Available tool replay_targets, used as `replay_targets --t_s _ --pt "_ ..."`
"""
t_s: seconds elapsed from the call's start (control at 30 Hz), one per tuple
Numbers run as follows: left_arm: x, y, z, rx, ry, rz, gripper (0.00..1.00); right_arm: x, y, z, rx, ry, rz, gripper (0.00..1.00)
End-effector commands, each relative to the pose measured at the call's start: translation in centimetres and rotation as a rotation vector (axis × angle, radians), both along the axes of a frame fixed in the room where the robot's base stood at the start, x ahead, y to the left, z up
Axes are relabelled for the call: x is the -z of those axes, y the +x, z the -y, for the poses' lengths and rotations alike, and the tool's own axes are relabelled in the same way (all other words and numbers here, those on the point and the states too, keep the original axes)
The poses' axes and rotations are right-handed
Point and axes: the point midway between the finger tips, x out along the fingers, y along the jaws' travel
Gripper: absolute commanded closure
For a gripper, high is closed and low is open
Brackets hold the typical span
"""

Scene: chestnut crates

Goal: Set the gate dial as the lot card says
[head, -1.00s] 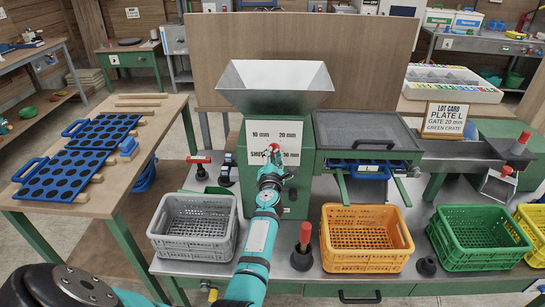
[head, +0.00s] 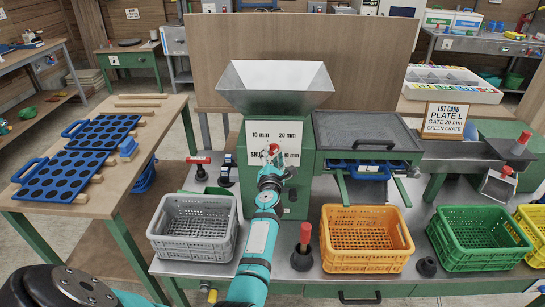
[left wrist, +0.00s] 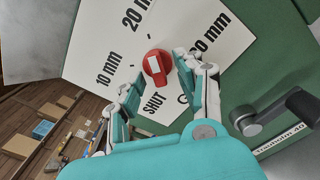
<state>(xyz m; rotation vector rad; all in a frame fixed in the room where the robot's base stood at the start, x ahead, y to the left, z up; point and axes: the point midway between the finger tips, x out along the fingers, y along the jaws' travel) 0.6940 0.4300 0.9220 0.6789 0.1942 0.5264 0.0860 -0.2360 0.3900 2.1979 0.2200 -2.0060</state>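The gate dial is a red knob with a white mark (left wrist: 154,66) on a white plate (left wrist: 95,40) labelled 10 mm, 20 mm, SHUT and a partly hidden fourth setting. Which label the mark points to I cannot tell. My left gripper (left wrist: 157,80) is open, with one finger on each side of the knob; whether they touch it is unclear. The lot card (head: 444,119) reads PLATE L, GATE 20 mm, GREEN CRATE. My right gripper is not in view.
A metal hopper (head: 276,85) tops the machine. Grey (head: 192,246), orange (head: 367,262) and green (head: 483,260) crates stand along the bench front. A dark crank handle (left wrist: 275,112) sits beside the dial plate. Blue hole plates (head: 62,176) lie on the left table.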

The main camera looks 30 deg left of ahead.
Motion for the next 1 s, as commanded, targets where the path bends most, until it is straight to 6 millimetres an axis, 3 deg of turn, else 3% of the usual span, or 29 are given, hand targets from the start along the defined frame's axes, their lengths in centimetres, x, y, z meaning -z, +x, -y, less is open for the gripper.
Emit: replay_targets --t_s 0.27,0.67,1.0 --pt "-0.4 0.0 -0.1 -0.002 0.004 0.004 0.63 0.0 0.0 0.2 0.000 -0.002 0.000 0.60" --pt "-2.8 0.0 -0.1 0.001 0.006 0.003 0.63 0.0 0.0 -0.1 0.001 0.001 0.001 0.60" --pt "-8.6 0.0 -0.1 0.001 0.008 0.007 0.63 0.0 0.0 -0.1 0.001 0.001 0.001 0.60"
